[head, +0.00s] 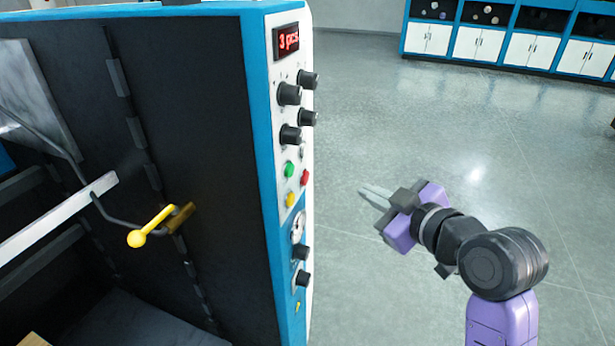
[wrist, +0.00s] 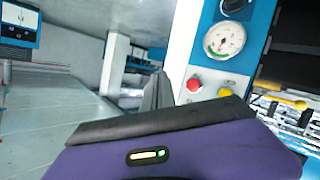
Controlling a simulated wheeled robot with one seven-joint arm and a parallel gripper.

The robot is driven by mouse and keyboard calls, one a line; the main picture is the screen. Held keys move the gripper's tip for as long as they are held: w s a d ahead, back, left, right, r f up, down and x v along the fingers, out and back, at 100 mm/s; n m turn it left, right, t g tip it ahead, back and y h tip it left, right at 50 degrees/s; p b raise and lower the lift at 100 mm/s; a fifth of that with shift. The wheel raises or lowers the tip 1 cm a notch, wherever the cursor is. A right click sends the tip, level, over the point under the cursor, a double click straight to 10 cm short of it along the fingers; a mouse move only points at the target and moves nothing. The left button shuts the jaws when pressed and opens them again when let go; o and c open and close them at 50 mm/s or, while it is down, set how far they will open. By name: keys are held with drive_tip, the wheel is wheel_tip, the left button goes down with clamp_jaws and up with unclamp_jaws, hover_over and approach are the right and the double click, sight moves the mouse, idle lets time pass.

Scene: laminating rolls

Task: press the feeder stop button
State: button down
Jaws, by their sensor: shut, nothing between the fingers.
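The control panel (head: 292,150) on the blue-edged machine carries a red button (head: 304,177), a green button (head: 289,169) and a yellow button (head: 290,199). No label tells which is the feeder stop; red is the likely stop colour. In the wrist view the red button (wrist: 193,85) and the yellow button (wrist: 225,92) show right of the fingers. My gripper (head: 364,193) is shut and empty, right of the panel in the head view, its fingers pointing toward the panel with a gap between. The fingers also show in the wrist view (wrist: 156,92).
Black knobs (head: 289,94) stick out above the buttons, and more (head: 301,279) below. A gauge (wrist: 224,40) sits near the buttons. A yellow-knobbed lever (head: 152,226) stands at the machine's dark side. Cabinets (head: 510,40) line the back; the floor between is clear.

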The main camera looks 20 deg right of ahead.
idle(0.3)
drive_tip(key=w+a, duration=0.5)
drive_tip(key=a, duration=0.2)
idle(0.4)
drive_tip(key=shift+w+a+p, duration=0.2)
drive_tip(key=shift+p, duration=0.1)
idle(1.7)
drive_tip(key=shift+w+a, duration=0.15)
drive_tip(key=shift+a, duration=0.05)
drive_tip(key=shift+w+a, duration=0.25)
drive_tip(key=shift+a, duration=0.1)
idle(0.8)
idle(0.3)
drive_tip(key=shift+s+d+p, duration=0.3)
drive_tip(key=shift+s+d, duration=0.2)
drive_tip(key=shift+d, duration=0.2)
drive_tip(key=shift+s+d, duration=0.75)
drive_tip(key=shift+d, duration=0.25)
drive_tip(key=shift+s+d, duration=0.7)
drive_tip(key=shift+d, duration=0.3)
